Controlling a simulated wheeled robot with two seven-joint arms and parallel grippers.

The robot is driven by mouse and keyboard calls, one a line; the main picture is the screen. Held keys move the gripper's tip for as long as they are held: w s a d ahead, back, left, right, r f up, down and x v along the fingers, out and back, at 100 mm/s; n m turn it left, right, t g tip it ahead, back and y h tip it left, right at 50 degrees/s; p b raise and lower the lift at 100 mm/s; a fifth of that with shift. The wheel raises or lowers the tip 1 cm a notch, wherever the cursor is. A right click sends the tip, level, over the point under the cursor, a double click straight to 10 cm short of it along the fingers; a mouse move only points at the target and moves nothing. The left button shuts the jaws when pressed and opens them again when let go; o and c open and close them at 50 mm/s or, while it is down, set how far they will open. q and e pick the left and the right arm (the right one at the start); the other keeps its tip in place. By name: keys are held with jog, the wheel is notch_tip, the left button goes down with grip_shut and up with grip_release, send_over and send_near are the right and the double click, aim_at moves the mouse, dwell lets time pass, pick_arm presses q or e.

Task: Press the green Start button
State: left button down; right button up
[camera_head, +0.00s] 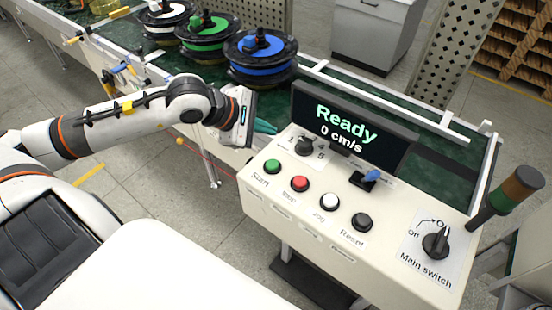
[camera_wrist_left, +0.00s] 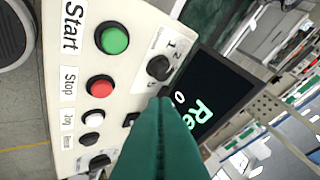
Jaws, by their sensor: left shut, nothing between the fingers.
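The green Start button (camera_head: 272,166) is at the left end of the button row on the white control panel (camera_head: 330,244). In the left wrist view the Start button (camera_wrist_left: 114,40) shows at the upper middle, with its label beside it. My left gripper (camera_head: 266,127) is shut and empty, at the panel's far left corner, apart from the Start button. Its green fingers (camera_wrist_left: 164,125) lie together in the left wrist view. My right gripper is not in view.
A red Stop button (camera_head: 299,184), a white Jog button (camera_head: 330,201) and a black Reset button (camera_head: 361,221) continue the row. A screen (camera_head: 352,129) reading Ready, 0 cm/s stands behind. The main switch (camera_head: 435,245) is at right. Spools (camera_head: 262,58) stand on the conveyor behind.

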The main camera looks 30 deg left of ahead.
aim_at(268, 166)
pick_arm(q)
notch_tip(268, 166, down, 8)
jog(key=b, duration=0.4)
jog(key=shift+w+d+f, duration=0.1)
jog(key=shift+w+f, duration=0.05)
jog(key=shift+f+b, duration=0.4)
jog(key=shift+b, duration=0.2)
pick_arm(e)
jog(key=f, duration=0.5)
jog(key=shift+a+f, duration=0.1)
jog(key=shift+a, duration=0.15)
pick_arm(q)
jog(key=shift+r, duration=0.1)
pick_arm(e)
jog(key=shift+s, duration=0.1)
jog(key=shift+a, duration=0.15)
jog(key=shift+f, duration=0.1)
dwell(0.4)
